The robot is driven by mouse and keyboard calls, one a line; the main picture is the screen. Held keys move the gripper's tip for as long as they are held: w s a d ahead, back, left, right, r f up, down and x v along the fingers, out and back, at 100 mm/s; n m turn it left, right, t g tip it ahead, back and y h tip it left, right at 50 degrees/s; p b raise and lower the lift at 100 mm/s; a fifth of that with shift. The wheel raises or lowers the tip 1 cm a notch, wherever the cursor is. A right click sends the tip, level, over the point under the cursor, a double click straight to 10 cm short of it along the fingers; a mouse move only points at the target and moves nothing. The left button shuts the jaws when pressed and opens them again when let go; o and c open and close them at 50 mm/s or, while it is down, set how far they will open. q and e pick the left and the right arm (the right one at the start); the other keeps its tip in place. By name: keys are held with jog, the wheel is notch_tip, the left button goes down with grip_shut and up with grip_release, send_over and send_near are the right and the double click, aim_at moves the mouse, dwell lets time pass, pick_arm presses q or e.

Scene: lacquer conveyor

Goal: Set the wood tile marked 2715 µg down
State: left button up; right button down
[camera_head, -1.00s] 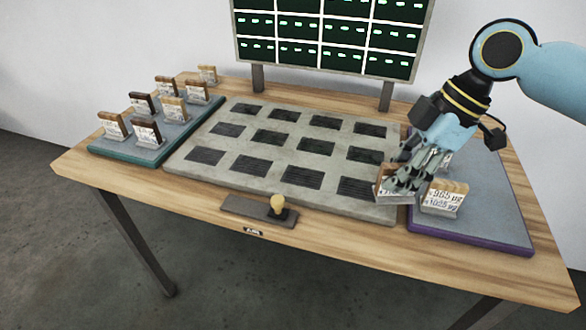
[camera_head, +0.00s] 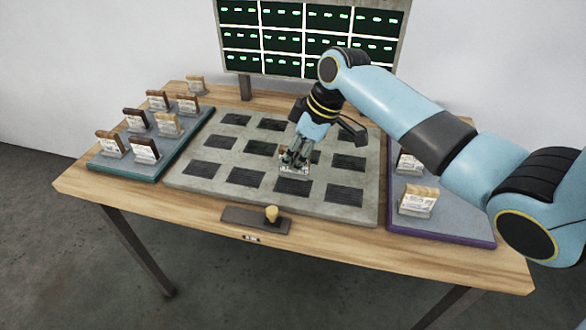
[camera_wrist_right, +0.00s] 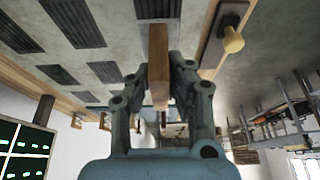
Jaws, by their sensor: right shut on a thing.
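My right gripper (camera_head: 293,160) is over the middle of the grey slotted plate (camera_head: 210,198). It is shut on a wood tile (camera_head: 296,169), whose pale label shows just under the fingers. In the right wrist view the tile (camera_wrist_right: 158,65) stands edge-on between the two fingers of the gripper (camera_wrist_right: 160,85). The mark on the held tile is too small to read. I cannot tell whether its lower edge touches the plate. My left gripper is in neither view.
A teal-edged tray (camera_head: 125,165) with several tiles is at the left. A purple-edged tray (camera_head: 455,225) with two visible tiles is at the right, partly behind my right arm. A wooden-knobbed piece (camera_head: 271,213) sits at the plate's front. A display board (camera_head: 310,40) stands behind.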

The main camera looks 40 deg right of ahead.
jog(key=shift+w+f, duration=0.1)
jog(key=shift+f, duration=2)
jog(key=c, duration=1.7)
grip_release()
jog(key=shift+f, duration=0.2)
jog(key=o, duration=0.4)
jog(key=shift+o, duration=0.2)
jog(key=shift+r, duration=0.3)
jog(key=v, duration=1.1)
jog(key=shift+s+r+p, duration=0.2)
jog(key=shift+r+p, duration=0.15)
jog(key=shift+p, duration=0.05)
